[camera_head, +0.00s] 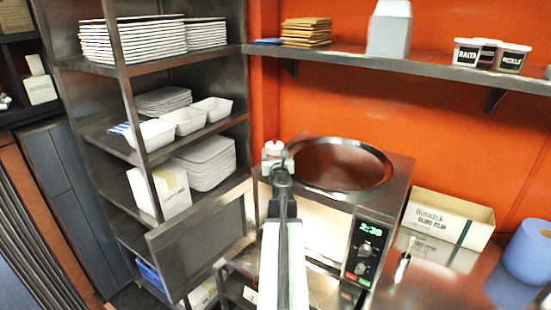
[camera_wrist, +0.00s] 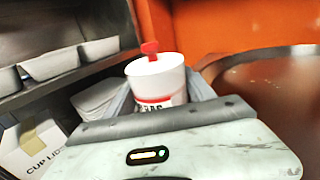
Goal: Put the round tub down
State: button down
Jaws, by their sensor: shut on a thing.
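The round tub (camera_wrist: 157,82) is white with a red band, dark lettering and a small red knob-like piece on top. My gripper (camera_wrist: 160,98) is shut on it, with a grey finger on each side. In the head view the tub (camera_head: 273,148) shows small at the end of my arm, by the left edge of the steel oven with the round top (camera_head: 400,180). My gripper (camera_head: 276,160) hides its lower part. I cannot tell how far its base is above any surface.
A steel rack (camera_head: 118,72) with plates, white trays (camera_head: 212,110) and a cup lids box (camera_head: 172,190) stands left. A wall shelf (camera_head: 400,66) holds small tubs (camera_head: 467,52). Some bare counter shows between oven and box.

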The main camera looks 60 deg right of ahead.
notch_tip(320, 180, up, 10)
jog(key=p, duration=1)
